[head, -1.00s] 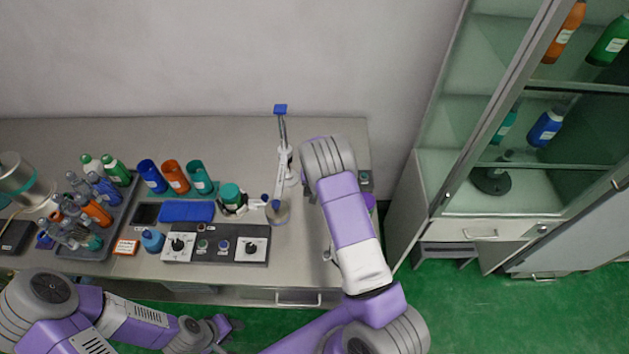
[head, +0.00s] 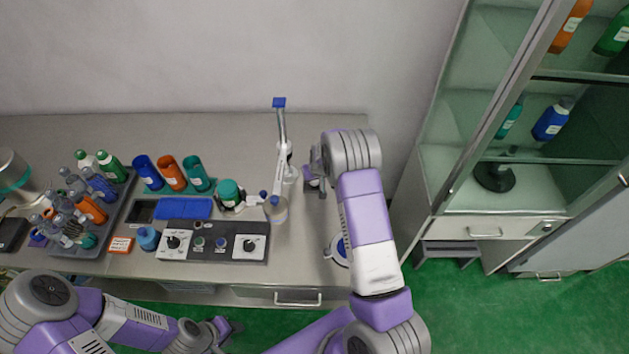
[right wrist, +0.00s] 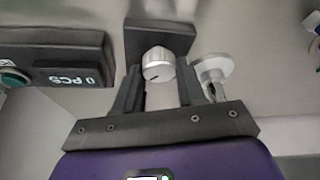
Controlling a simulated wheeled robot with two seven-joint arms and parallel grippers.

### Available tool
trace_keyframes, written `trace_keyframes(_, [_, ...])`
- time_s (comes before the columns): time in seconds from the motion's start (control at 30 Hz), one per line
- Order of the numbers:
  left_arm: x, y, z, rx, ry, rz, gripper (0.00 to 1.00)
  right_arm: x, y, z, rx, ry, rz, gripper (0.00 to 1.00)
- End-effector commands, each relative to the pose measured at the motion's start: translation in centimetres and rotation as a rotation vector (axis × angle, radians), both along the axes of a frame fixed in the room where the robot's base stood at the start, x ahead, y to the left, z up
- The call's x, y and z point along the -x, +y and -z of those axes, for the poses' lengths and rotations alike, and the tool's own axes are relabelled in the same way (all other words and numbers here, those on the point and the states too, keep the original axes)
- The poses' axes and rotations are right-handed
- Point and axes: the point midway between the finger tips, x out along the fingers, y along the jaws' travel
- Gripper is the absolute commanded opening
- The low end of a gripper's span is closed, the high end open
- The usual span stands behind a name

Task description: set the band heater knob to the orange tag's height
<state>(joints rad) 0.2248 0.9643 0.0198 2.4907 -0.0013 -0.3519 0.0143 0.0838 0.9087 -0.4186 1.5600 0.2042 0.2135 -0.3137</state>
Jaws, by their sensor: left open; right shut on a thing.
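In the right wrist view, a silver round knob (right wrist: 158,66) with a dark pointer line sits at a dark block (right wrist: 160,38). My right gripper (right wrist: 159,78) has its fingers on both sides of this knob and is shut on it. In the head view the right gripper (head: 318,183) is partly hidden by my arm, over the right part of the table. A small orange-edged tag (head: 121,245) lies left of the control panel (head: 213,255), which carries two dark knobs on white plates. I cannot read which knob is the band heater's. My left gripper (head: 226,328) is open and empty at the table's front.
A slim stand with a blue top (head: 279,102) rises left of my right gripper. A bottle tray (head: 110,215), several coloured cups and a blue pad (head: 183,209) fill the left. A glass cabinet stands right.

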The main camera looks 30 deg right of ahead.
Motion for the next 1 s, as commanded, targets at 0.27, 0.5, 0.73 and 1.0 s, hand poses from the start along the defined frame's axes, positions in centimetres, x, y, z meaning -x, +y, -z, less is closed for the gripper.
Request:
trace_keyframes(0.27, [0.0, 0.0, 3.3, 0.000, 0.000, 0.000, 0.43, 0.0, -0.3, 0.4, 0.000, -0.004, -0.184, 0.09])
trace_keyframes(0.5, [0.0, 0.0, 4.6, 0.000, 0.000, 0.000, 0.43, 0.0, -0.3, 0.2, 0.001, -0.002, -0.290, 0.09])
trace_keyframes(0.73, [0.0, 0.0, 5.0, 0.000, 0.000, 0.000, 0.43, 0.0, -0.2, 0.0, 0.001, -0.001, -0.326, 0.09])
trace_keyframes(1.0, [0.0, 0.0, 5.0, 0.000, 0.000, 0.000, 0.43, 0.0, -0.2, 0.0, 0.001, 0.000, -0.330, 0.09])
